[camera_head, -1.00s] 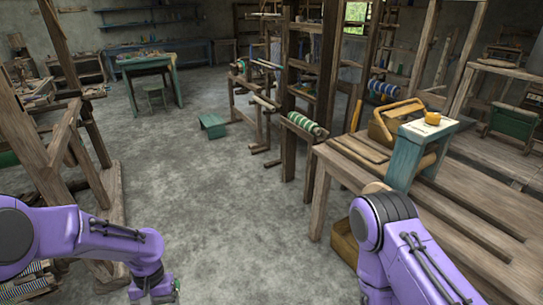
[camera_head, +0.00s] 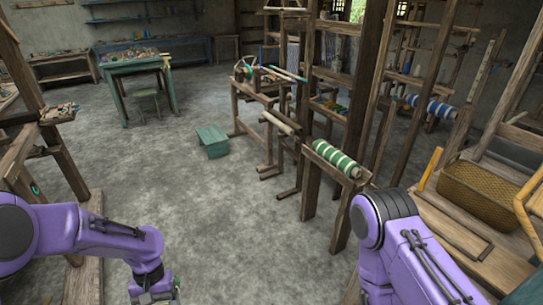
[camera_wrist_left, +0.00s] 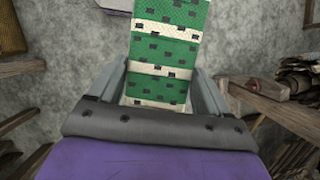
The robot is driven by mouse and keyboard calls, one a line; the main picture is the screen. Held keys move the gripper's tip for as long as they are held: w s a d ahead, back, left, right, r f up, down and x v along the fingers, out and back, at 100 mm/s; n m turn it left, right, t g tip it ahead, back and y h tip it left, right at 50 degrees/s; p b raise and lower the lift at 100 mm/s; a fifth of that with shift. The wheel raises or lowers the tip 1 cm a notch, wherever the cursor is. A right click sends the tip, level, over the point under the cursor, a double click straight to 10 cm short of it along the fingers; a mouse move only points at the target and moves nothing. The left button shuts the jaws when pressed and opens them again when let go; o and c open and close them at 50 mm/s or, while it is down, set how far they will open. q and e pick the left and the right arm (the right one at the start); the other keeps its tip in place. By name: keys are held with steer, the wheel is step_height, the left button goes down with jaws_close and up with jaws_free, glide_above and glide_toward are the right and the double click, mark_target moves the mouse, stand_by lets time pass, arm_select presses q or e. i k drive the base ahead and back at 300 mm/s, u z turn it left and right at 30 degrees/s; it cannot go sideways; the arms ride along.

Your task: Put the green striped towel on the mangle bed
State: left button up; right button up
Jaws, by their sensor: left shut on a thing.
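The green striped towel (camera_wrist_left: 165,55), green and cream with small dark marks, fills the upper middle of the left wrist view. My left gripper (camera_wrist_left: 163,100) is shut on it. In the head view my left gripper (camera_head: 158,294) is at the bottom edge, with only a small green bit showing beside it. My right arm shows at the lower right, but its gripper is out of view. I cannot tell for certain which thing is the mangle bed.
A green-and-white striped roll (camera_head: 337,159) sits on a wooden frame ahead right. A workbench (camera_head: 452,228) with a woven basket (camera_head: 480,193) is at the right. Wooden posts line the left.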

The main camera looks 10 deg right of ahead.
mark_target(443, 225)
steer(key=z, duration=0.4)
steer(key=i, duration=0.45)
steer(key=z, duration=1.95)
